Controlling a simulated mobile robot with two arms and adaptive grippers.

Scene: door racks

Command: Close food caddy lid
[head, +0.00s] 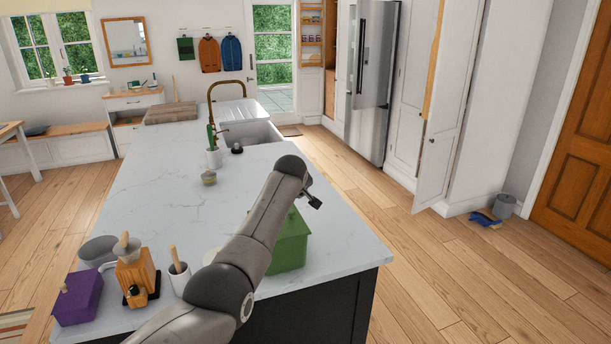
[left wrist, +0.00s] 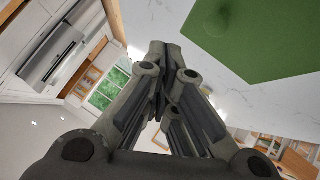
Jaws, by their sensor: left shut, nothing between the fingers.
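The green food caddy (head: 290,250) stands on the white counter near its right front edge, partly hidden behind my left arm. Its green top with a small knob shows beside the arm; I cannot tell whether the lid is fully down. In the left wrist view a flat green surface (left wrist: 270,45) with a round knob (left wrist: 216,25) fills the upper right. My left gripper (head: 314,202) is above the caddy and slightly to its right, apart from it. The left wrist view shows its fingers (left wrist: 163,75) together and empty. My right gripper is not in view.
The counter (head: 165,215) also bears a purple box (head: 78,298), a wooden grinder (head: 135,275), a white pot with a tool (head: 180,275) and a grey bowl (head: 98,250). A sink and tap (head: 212,105) are farther back. Open floor lies right of the counter.

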